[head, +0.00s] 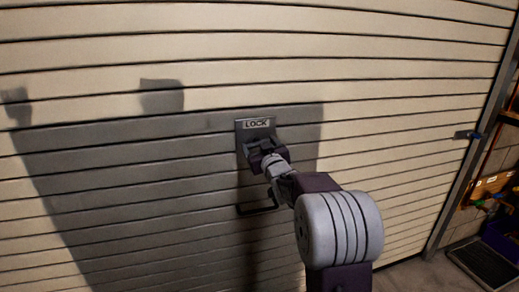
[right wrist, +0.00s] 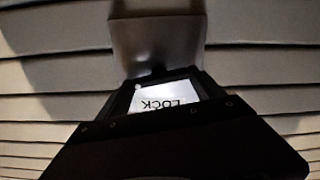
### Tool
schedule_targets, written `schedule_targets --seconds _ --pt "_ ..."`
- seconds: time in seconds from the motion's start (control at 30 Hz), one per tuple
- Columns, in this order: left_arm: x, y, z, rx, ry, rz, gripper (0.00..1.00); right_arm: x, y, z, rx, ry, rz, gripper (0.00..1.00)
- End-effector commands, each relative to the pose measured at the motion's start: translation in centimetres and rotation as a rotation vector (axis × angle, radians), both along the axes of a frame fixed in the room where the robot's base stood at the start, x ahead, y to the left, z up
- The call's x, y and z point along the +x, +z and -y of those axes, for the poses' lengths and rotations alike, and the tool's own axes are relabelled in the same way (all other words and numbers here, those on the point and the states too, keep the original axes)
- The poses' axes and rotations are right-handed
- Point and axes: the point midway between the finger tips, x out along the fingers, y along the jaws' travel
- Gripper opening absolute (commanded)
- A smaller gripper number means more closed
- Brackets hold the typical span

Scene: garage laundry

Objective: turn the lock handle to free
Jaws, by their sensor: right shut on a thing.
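The lock plate (head: 241,128), with a "LOCK" label (head: 257,124) at its top, sits on the roll-up door. My right gripper (head: 263,148) is at the plate, just below the label, shut on the lock handle, which its jaws and wrist hide in the head view. In the right wrist view the label (right wrist: 165,97) shows upside down between the dark gripper parts, and a grey part of the plate (right wrist: 155,40) shows above. How far the handle is turned cannot be told. My left gripper is in neither view.
The slatted roll-up door (head: 400,90) fills most of the head view. A dark pull handle (head: 258,210) is on the door below the lock.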

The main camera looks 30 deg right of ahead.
Motion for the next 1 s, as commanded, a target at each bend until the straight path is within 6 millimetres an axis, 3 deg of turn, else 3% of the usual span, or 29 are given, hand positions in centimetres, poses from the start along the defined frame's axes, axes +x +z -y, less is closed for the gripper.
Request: schedule_targets --seconds 0.2,1.0 --pt "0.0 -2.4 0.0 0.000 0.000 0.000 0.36 0.0 -0.4 -0.1 -0.195 0.000 -0.044 0.37" --pt "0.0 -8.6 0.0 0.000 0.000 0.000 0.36 0.1 -0.6 -0.3 -0.934 -0.001 -0.223 0.37"
